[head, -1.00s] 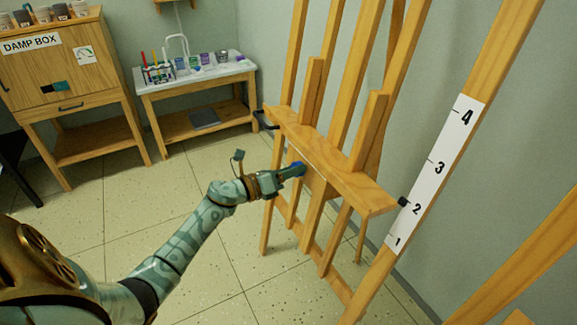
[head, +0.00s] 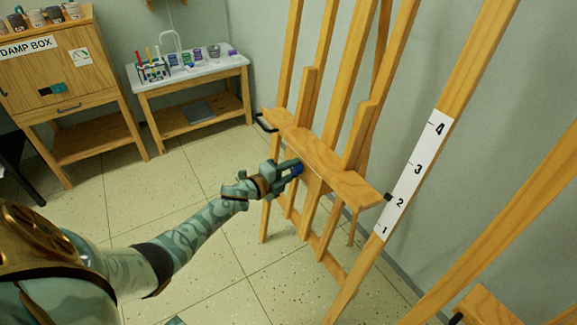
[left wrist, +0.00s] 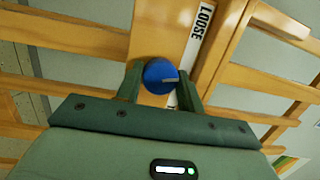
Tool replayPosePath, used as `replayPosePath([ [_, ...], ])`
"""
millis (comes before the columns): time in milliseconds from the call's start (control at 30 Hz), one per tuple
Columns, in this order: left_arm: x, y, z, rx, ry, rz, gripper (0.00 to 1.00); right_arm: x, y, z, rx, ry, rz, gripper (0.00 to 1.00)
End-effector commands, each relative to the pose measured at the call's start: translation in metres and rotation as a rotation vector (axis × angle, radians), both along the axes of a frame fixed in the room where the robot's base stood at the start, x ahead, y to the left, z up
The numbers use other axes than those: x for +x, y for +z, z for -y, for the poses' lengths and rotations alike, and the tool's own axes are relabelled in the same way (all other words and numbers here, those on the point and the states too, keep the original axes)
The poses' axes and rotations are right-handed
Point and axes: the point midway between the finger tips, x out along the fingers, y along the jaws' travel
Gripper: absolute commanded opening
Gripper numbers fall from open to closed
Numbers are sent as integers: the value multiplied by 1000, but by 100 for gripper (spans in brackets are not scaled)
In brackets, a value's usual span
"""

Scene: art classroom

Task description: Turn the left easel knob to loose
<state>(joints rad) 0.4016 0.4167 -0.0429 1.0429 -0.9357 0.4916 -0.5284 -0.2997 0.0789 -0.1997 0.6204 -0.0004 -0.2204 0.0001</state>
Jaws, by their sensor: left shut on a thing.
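The easel (head: 318,155) stands in the middle of the head view, its wooden tray sloping down to the right. A round blue knob (left wrist: 160,76) with a pale pointer line is on the easel's front, and its edge shows in the head view (head: 297,170). My left gripper (left wrist: 160,84) is shut on the knob, one finger on each side. In the head view my left gripper (head: 290,168) reaches the easel below the tray. My right gripper is not in view.
A white numbered scale (head: 413,175) runs up the right easel post. A black handle (head: 265,122) sticks out at the tray's left end. A second easel (head: 490,308) is at lower right. A damp box cabinet (head: 60,75) and a small table (head: 190,75) stand behind; open floor lies between.

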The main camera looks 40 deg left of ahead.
Motion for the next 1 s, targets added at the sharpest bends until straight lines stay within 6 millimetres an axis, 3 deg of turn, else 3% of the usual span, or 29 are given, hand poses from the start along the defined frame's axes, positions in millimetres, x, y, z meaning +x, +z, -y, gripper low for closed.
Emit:
replayPosePath([
  [33,0,7,-1,-38,9,-12,15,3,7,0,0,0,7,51],
  [500,1,6,-1,-429,85,-175,15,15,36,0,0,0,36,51],
  [1000,1,4,-1,-679,132,-276,15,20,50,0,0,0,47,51],
])
